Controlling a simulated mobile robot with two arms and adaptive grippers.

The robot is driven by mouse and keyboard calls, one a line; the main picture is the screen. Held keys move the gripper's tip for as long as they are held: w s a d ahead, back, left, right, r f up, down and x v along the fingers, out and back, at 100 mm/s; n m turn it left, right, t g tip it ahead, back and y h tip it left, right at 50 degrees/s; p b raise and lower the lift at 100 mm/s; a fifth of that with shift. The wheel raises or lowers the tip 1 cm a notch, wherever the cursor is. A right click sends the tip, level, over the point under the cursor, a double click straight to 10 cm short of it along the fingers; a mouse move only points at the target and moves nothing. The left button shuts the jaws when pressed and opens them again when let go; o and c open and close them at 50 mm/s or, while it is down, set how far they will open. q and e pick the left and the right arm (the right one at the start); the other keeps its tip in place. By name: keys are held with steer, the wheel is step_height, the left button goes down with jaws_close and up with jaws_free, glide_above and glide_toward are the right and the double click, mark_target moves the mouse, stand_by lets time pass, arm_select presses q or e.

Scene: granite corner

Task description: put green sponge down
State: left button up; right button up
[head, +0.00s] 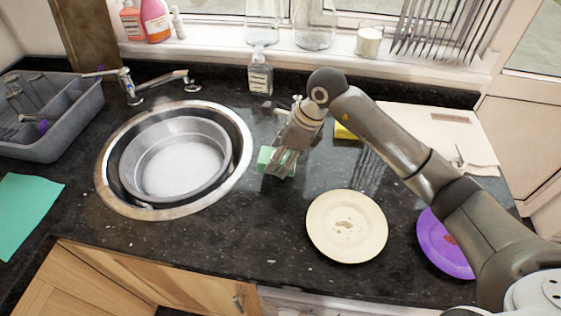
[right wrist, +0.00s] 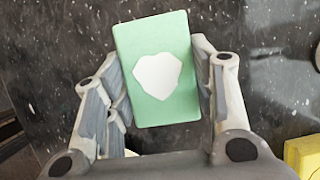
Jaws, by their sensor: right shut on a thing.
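The green sponge (right wrist: 180,105) fills the middle of the right wrist view, with a white patch on its face. It also shows in the head view (head: 265,158), just right of the sink. My right gripper (head: 278,163) is shut on it, with a finger on each side (right wrist: 160,90). The sponge is at or a little above the dark counter; I cannot tell whether it touches. My left gripper is not in view.
A round sink (head: 243,135) with a metal bowl (head: 128,165) lies left of the sponge. A cream plate (head: 325,240), a purple plate (head: 432,250) and a yellow sponge (head: 343,132) lie to the right. A soap bottle (head: 260,78) stands behind. Dark counter between sink and cream plate is clear.

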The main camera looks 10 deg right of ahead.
mark_target(280, 165)
step_height(280, 165, down, 3)
steer(key=shift+w+r+p, duration=0.1)
steer(key=shift+p, duration=0.75)
steer(key=shift+f, duration=0.2)
steer(key=shift+f, duration=0.1)
steer(key=shift+f, duration=0.15)
steer(key=o, duration=0.9)
